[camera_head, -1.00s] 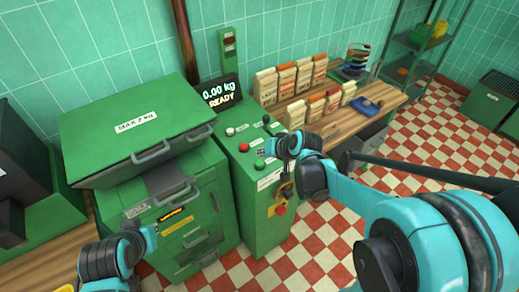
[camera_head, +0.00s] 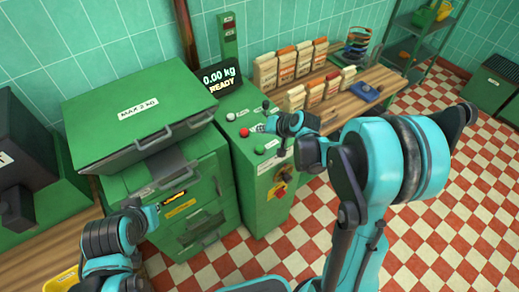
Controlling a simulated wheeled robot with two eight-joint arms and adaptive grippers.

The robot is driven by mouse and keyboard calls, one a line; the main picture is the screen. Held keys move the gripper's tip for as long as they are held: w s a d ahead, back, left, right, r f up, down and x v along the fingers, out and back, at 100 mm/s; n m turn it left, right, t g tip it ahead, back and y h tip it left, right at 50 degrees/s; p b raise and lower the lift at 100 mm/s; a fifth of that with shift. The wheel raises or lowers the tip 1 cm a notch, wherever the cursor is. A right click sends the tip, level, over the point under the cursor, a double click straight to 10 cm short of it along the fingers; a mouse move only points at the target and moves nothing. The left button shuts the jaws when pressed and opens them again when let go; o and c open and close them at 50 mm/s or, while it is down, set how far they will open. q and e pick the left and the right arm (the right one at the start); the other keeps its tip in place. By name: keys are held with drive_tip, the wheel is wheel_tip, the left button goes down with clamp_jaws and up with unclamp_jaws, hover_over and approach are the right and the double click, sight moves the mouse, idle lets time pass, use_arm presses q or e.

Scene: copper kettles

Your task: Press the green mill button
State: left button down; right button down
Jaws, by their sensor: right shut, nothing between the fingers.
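The green mill button (camera_head: 260,150) is a round cap on the sloping top of the green control cabinet (camera_head: 262,205), near its front edge. A red button (camera_head: 244,132) and a white button (camera_head: 231,117) sit further back on the same panel. My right gripper (camera_head: 263,128) is shut and empty over the panel, behind and slightly right of the green button, apart from it in the picture. Its height above the panel is hard to judge. My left gripper (camera_head: 156,210) is at the lower left, before the green machine's front; its fingers are too small to read.
A display (camera_head: 220,87) reads 0.00 kg READY. A black knob (camera_head: 266,105) stands at the panel's back right. The lidded green machine (camera_head: 150,115) adjoins the cabinet on the left. Several paper bags (camera_head: 287,66) stand on the wooden bench (camera_head: 345,107) at right.

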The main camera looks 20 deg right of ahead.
drive_tip(key=b, duration=0.5)
hover_over(261, 149)
wheel_tip(261, 149, down, 6)
drive_tip(key=shift+f, duration=0.75)
idle(0.4)
drive_tip(key=shift+f+b, duration=0.4)
drive_tip(key=shift+b, duration=0.3)
drive_tip(key=shift+f+b, duration=0.5)
idle(0.3)
drive_tip(key=shift+r, duration=0.15)
drive_tip(key=shift+r+p, duration=0.7)
drive_tip(key=shift+r, duration=0.15)
